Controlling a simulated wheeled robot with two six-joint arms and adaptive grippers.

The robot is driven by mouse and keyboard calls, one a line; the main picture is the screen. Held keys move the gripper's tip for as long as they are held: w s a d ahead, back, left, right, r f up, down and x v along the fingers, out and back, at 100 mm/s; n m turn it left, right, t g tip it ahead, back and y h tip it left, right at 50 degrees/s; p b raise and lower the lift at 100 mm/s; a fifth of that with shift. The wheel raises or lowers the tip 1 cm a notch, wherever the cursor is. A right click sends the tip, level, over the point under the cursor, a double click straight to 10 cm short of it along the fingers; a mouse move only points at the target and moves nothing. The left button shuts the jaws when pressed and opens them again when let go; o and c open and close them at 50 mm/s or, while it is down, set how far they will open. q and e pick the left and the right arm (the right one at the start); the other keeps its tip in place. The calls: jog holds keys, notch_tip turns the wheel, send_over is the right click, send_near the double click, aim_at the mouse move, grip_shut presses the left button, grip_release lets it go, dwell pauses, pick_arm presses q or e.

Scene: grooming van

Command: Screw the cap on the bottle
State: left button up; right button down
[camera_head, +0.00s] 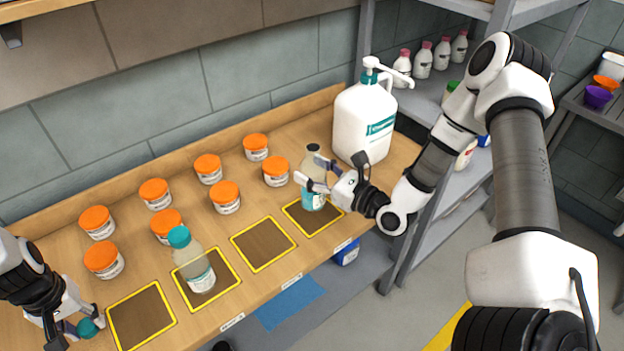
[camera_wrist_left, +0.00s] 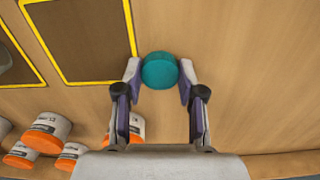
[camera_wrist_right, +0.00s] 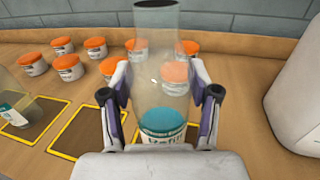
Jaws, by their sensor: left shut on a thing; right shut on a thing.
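My left gripper (camera_head: 80,325) is shut on a teal cap (camera_head: 90,326) at the counter's near left. In the left wrist view the cap (camera_wrist_left: 159,70) sits between the fingertips, over bare wood, apart from the bottle.
A second bottle (camera_head: 192,262) with a teal cap stands on another outlined square. The square between the bottles (camera_head: 263,244) and the leftmost one (camera_head: 142,316) are empty. Several orange-lidded jars (camera_head: 226,197) stand behind. A large white pump jug (camera_head: 364,122) is close behind my right gripper.

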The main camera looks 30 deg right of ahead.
pick_arm(q)
jog(key=shift+r+p, duration=0.3)
pick_arm(e)
jog(key=f, duration=0.3)
jog(key=shift+w+f, duration=0.2)
jog(key=shift+w, duration=0.15)
pick_arm(q)
jog(key=shift+w, duration=0.1)
pick_arm(e)
jog(key=shift+f, duration=0.1)
pick_arm(q)
jog(key=shift+f+b, duration=0.3)
pick_arm(e)
jog(key=shift+s+f, duration=0.1)
jog(key=shift+f, duration=0.1)
pick_arm(q)
jog(key=shift+r, duration=0.1)
pick_arm(e)
jog(key=shift+c, duration=1.3)
grip_release()
pick_arm(q)
jog(key=shift+r, duration=0.1)
pick_arm(e)
jog(key=shift+r, duration=0.2)
